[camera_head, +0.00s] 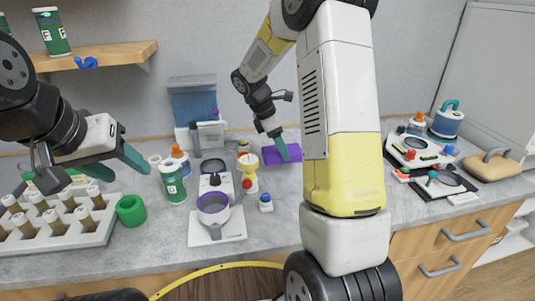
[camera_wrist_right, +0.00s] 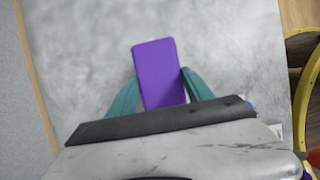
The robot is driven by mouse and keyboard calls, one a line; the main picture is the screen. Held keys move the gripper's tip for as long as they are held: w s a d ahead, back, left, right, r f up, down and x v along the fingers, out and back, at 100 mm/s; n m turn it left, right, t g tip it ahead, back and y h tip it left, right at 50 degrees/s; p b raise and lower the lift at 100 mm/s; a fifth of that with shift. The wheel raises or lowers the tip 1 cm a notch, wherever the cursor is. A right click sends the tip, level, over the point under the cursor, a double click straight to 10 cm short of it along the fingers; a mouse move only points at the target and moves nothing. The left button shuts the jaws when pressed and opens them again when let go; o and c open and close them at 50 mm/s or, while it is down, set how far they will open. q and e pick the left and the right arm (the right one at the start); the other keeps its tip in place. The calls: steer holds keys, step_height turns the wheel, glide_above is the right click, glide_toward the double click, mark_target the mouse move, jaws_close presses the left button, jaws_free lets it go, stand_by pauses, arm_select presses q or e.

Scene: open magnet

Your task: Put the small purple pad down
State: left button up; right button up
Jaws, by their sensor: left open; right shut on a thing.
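The small purple pad (camera_head: 274,156) is at my right gripper (camera_head: 285,150), near the back of the grey counter. In the right wrist view the purple pad (camera_wrist_right: 158,72) lies between the two green fingers of the right gripper (camera_wrist_right: 162,92), which are shut on its sides. The pad's far end sticks out past the fingertips. I cannot tell whether its underside touches the counter. My left gripper (camera_head: 108,166) is open and empty at the left, above the rack of brown-topped tubes.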

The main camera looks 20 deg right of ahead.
steer(key=shift+f, duration=3.05)
steer(key=shift+f, duration=0.1)
steer(key=o, duration=1.3)
steer(key=shift+o, duration=0.2)
